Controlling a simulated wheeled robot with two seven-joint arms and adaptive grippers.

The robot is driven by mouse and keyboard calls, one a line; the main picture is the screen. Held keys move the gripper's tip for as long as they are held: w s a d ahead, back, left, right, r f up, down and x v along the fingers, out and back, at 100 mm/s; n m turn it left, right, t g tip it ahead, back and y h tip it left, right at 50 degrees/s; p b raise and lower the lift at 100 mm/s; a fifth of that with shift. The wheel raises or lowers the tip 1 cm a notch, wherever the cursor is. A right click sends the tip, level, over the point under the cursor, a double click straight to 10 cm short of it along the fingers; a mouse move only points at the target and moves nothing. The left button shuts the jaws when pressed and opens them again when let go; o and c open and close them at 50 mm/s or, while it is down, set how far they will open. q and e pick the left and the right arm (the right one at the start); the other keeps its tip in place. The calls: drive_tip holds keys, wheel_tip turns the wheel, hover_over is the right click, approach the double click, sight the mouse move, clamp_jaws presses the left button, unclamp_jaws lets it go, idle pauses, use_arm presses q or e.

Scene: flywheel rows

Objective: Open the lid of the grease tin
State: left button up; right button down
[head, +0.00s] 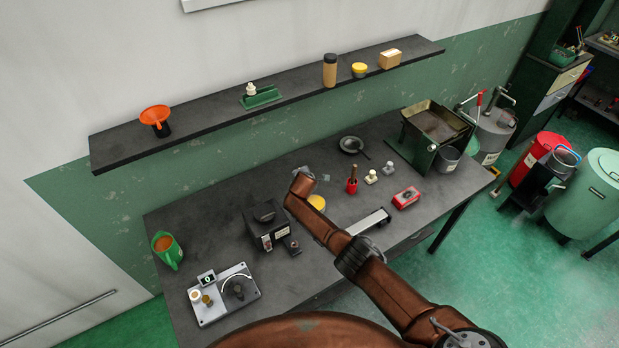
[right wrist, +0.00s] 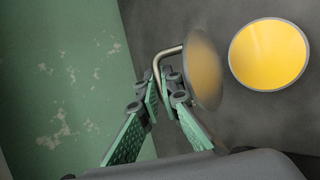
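The grease tin (right wrist: 268,54) is a round tin with a grey rim and a yellow inside, at the upper right of the right wrist view. Its lid (right wrist: 207,72) stands tilted nearly on edge beside the opening, with a bent metal handle (right wrist: 170,52). My right gripper (right wrist: 162,95) has its green fingers close together with the handle between their tips. In the head view a yellow part of the tin (head: 317,202) shows behind my right arm; the lid cannot be made out there. My left gripper is not in view.
A black box (head: 265,226) stands left of the tin. A red-handled tool (head: 352,186), white pieces (head: 371,177) and a red box (head: 406,198) lie to its right. A shelf (head: 215,118) runs above the table (head: 205,215). The table's far left is fairly clear.

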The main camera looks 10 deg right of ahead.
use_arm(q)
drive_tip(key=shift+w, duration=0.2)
use_arm(e)
drive_tip(key=shift+f+g, duration=0.2)
drive_tip(key=shift+g, duration=0.2)
drive_tip(key=c, duration=2.4)
unclamp_jaws()
drive_tip(key=shift+w, duration=0.1)
drive_tip(key=shift+r, duration=0.1)
drive_tip(key=shift+s+a+r, duration=0.35)
drive_tip(key=shift+s, duration=0.05)
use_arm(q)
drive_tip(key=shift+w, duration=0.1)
use_arm(e)
drive_tip(key=v, duration=1)
drive_tip(key=shift+s+d+r, duration=0.15)
drive_tip(key=shift+s+r, duration=0.1)
drive_tip(key=shift+s, duration=0.1)
